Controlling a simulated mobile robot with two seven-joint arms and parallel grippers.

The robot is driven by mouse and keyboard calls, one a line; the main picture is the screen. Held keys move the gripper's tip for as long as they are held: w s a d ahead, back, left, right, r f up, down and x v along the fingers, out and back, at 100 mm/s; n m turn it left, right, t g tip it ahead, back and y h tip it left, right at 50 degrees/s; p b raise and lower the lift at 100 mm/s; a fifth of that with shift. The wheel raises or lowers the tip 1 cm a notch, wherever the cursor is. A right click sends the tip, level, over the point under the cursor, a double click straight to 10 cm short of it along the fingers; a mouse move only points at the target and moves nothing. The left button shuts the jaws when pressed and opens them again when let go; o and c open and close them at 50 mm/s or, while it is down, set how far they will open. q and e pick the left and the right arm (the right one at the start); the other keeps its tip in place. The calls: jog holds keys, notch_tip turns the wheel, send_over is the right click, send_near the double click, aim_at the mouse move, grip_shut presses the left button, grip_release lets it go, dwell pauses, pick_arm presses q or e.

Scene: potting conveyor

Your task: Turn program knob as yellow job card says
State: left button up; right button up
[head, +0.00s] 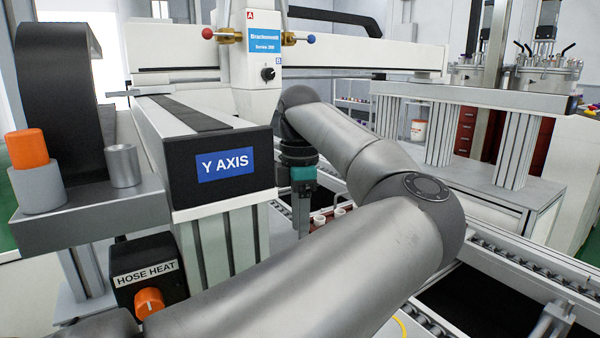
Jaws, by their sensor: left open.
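I see no yellow job card, and no knob with a readable "program" label. A small black knob (268,73) sits on the white machine head, below a blue name plate; its setting is too small to read. An orange knob (149,302) is on a black box labelled "HOSE HEAT" at the lower left. My left arm crosses the front and bends back. My left gripper (303,225) points down to the right of the "Y AXIS" beam, apart from both knobs. It is open; its fingertips are small in view. My right gripper is not in view.
The "Y AXIS" beam (222,165) juts toward me. A grey shelf (95,215) at left bears an orange-capped cylinder (30,150) and a metal cup (123,165). Small white cups (320,220) stand beyond my gripper. Roller conveyor rails (530,262) run at right.

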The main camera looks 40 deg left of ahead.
pick_arm(q)
notch_tip(320, 180, up, 10)
jog(key=p, duration=0.2)
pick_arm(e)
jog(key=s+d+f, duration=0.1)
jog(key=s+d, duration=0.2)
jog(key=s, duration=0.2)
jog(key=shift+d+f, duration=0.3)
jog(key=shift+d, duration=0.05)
pick_arm(q)
jog(key=shift+r+p, duration=0.1)
jog(key=shift+p, duration=0.2)
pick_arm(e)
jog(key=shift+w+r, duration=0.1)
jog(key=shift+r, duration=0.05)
